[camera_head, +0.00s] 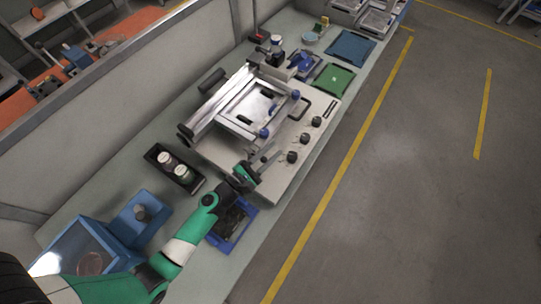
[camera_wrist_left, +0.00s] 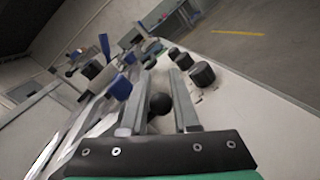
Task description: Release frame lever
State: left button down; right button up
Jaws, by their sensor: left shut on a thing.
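A silver metal frame (camera_head: 236,124) with blue knobs (camera_head: 264,132) lies on a pale machine plate (camera_head: 272,180). My left gripper (camera_head: 266,160) is at the near side of the plate, just in front of the frame. In the left wrist view a round black knob (camera_wrist_left: 160,103) sits between the two grey fingers of my left gripper (camera_wrist_left: 162,75), which are shut on it. It looks like the frame lever's knob; the lever's stem is hidden. My right gripper is not in view.
Several black knobs (camera_head: 292,156) stand on the plate's right side. A dark box with jars (camera_head: 172,168), a blue tray (camera_head: 236,226) and a blue box (camera_head: 84,250) are near my arm. Green (camera_head: 334,79) and blue (camera_head: 352,47) trays lie farther back.

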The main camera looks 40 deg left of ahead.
pick_arm(q)
jog(key=shift+f, duration=0.2)
jog(key=c, duration=0.7)
grip_release()
jog(key=shift+r, duration=0.1)
jog(key=shift+s, duration=0.15)
jog(key=s, duration=1.1)
jog(key=shift+s+d, duration=0.1)
jog(key=shift+s, duration=0.1)
